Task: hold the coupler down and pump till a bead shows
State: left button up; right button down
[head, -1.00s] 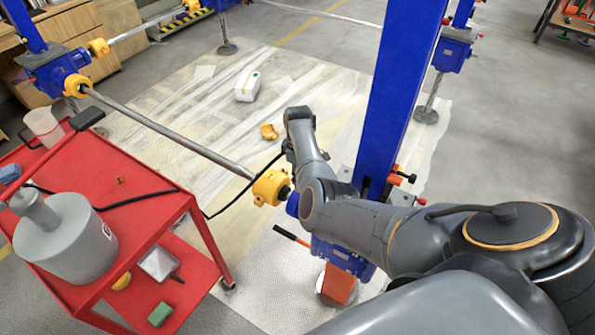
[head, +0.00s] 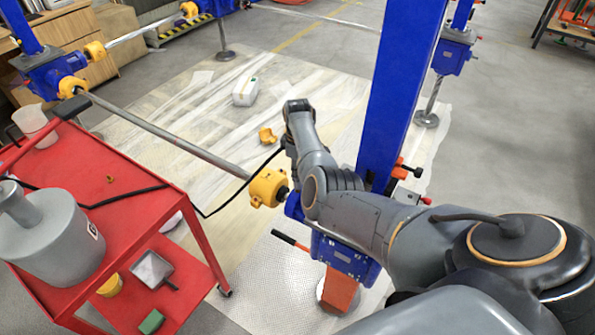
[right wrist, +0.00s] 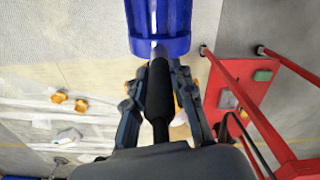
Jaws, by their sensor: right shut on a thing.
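The grey grease pump (head: 55,235) stands on the red cart at the left, with a red lever that ends in a black grip (head: 72,107). Its black hose (head: 125,197) runs across the cart to my right arm. In the right wrist view my right gripper (right wrist: 160,72) is shut on the black coupler (right wrist: 160,95). The coupler's pale tip overlaps the blue jack housing (right wrist: 160,20); I cannot tell whether it is pressed on. The spot is too small to read for grease. In the head view my right arm hides the coupler. My left gripper is not in view.
The red cart (head: 105,165) stands close on the left. A yellow shaft coupling (head: 268,187) and a long steel shaft (head: 165,132) lie beside my right arm. A blue column (head: 395,100) rises behind it. A white container (head: 245,90) sits on the plastic sheet.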

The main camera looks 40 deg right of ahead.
jog(key=shift+f+b, duration=0.35)
jog(key=shift+f, duration=0.35)
dwell(1.1)
jog(key=c, duration=1.1)
grip_release()
jog(key=shift+o, duration=0.2)
jog(key=shift+r, duration=0.15)
notch_tip(320, 180, up, 12)
jog(key=shift+f, duration=0.1)
jog(key=shift+f, duration=0.1)
